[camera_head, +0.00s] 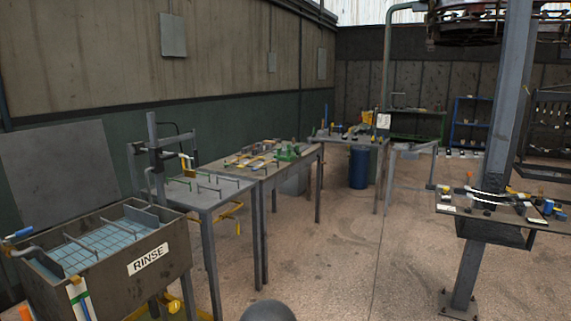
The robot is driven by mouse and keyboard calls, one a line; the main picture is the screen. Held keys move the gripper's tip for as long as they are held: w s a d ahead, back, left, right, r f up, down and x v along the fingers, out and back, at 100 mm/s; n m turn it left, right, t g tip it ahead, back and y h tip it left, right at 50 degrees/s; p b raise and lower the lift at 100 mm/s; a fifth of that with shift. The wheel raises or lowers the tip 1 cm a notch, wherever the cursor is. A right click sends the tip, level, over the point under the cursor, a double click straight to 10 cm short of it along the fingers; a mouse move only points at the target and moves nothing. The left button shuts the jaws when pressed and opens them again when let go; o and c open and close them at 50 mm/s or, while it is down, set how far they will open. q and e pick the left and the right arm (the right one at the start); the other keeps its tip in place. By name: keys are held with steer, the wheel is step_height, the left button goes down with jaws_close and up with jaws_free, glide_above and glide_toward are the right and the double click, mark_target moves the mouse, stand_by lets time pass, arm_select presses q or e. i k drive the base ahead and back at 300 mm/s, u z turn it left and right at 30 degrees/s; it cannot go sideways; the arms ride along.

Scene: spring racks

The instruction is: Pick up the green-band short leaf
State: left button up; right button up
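I cannot pick out a green-band short leaf for certain; the parts on the benches are too small to tell. Pale curved strips (490,195) lie on the bench around the post at the right, and no green band shows clearly on them. A green item (290,152) sits among yellow and dark parts on the middle table along the left wall; I cannot tell what it is. Neither of my grippers is in view.
A rinse tank (60,285) stands at the front left. A steel post (483,200) rises at the right. A blue drum (359,168) stands farther back. The middle floor (340,235) is clear.

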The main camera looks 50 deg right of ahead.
mark_target(238, 159)
steer(key=u, duration=1.4)
steer(key=i, duration=0.1)
steer(key=z, duration=2.7)
steer(key=k, duration=0.8)
steer(key=z, duration=0.2)
steer(key=i, duration=0.8)
steer(key=u, duration=0.1)
